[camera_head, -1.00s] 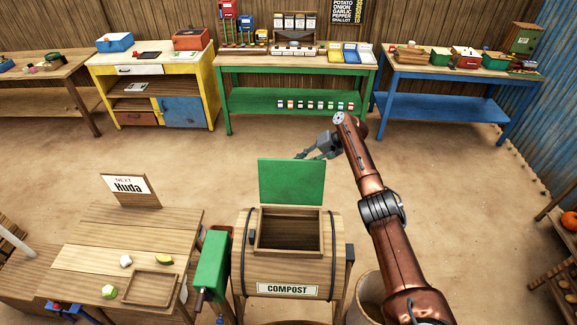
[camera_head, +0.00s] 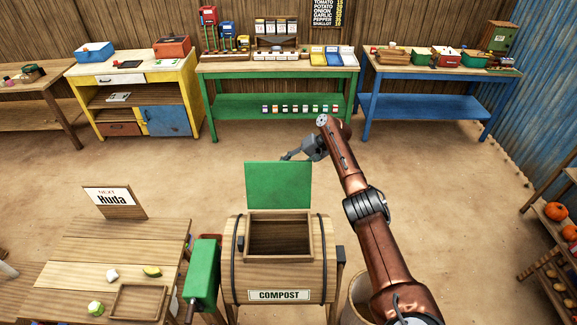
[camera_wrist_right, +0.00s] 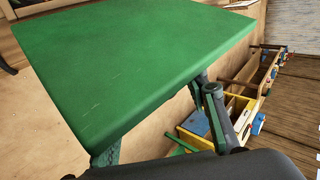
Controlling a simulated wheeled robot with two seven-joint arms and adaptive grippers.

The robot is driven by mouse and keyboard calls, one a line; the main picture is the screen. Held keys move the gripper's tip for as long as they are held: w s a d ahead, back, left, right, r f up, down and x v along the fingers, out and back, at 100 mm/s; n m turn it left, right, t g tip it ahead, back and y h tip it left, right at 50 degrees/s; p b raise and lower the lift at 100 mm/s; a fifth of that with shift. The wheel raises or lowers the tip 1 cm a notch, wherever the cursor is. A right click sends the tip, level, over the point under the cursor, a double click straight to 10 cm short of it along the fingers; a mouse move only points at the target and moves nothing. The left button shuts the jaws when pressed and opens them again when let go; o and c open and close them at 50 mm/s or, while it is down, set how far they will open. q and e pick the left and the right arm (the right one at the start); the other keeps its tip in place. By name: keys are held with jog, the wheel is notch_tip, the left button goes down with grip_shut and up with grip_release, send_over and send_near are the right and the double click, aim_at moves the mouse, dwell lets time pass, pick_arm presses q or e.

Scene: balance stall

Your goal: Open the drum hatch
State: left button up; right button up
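The compost drum (camera_head: 230,272) is a wooden barrel labelled COMPOST at the bottom centre of the head view. Its green hatch (camera_head: 278,186) stands upright at the back of the square opening (camera_head: 280,238), which shows a dark inside. My right gripper (camera_head: 287,157) is just behind the hatch's top edge, towards its right corner; its fingertips are partly hidden. In the right wrist view the hatch (camera_wrist_right: 140,60) fills much of the picture, and the fingers (camera_wrist_right: 160,135) show apart below its edge. Contact with the hatch cannot be told. My left gripper is not in view.
A green box (camera_head: 203,272) is beside the drum's left side. A wooden table (camera_head: 75,283) with a tray (camera_head: 138,302) and small food pieces stands at left. A bin (camera_head: 356,300) stands right of the drum. Benches line the back wall; the floor between is clear.

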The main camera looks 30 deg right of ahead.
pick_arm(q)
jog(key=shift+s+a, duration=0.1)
pick_arm(e)
jog(key=shift+r, duration=0.2)
jog(key=v, duration=1.1)
jog(key=shift+d+r, duration=0.3)
jog(key=shift+d, duration=0.05)
jog(key=shift+s, duration=0.1)
